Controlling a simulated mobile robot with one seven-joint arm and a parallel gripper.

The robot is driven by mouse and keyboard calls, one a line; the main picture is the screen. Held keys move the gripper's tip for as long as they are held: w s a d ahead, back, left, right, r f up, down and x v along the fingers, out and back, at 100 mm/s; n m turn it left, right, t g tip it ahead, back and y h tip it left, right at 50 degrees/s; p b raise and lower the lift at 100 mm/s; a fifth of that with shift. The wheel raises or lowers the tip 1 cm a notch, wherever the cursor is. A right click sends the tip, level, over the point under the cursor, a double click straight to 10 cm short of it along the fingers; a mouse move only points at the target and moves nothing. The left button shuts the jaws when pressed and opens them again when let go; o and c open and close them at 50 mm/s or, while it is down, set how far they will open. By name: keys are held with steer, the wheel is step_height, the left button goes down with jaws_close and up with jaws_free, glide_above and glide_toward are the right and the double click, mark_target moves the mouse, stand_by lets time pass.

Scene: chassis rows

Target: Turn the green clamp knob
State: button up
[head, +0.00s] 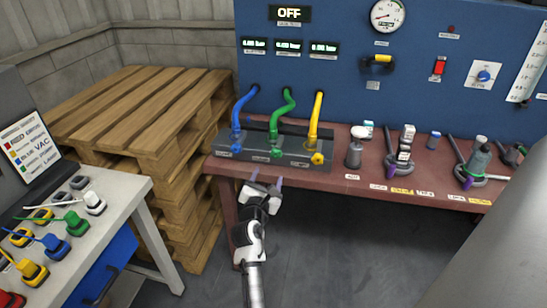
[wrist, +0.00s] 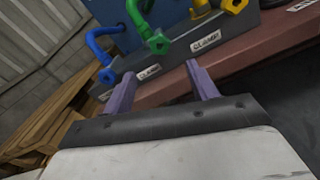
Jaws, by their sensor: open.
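The green clamp knob (head: 277,153) is on the front of a dark grey block (head: 252,165) on the bench, below a green hose, between a blue knob (head: 236,148) and a yellow knob (head: 317,158). In the wrist view the green knob (wrist: 158,42) shows above the space between my fingers. My gripper (head: 267,179) is open and empty, just in front of and below the block's front edge, apart from the knob. Its two purple fingers (wrist: 160,72) point toward the block.
The blue panel (head: 340,60) behind reads OFF. Bottles and clamp-like tools stand on the reddish bench (head: 365,183) at right. Wooden pallets (head: 150,110) are stacked left of the bench. A pale table (head: 90,225) with coloured connectors is at the left. Floor in front is clear.

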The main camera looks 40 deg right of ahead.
mark_target(275, 156)
steer(key=x, duration=1.1)
steer(key=shift+d, duration=0.1)
steer(key=c, duration=1)
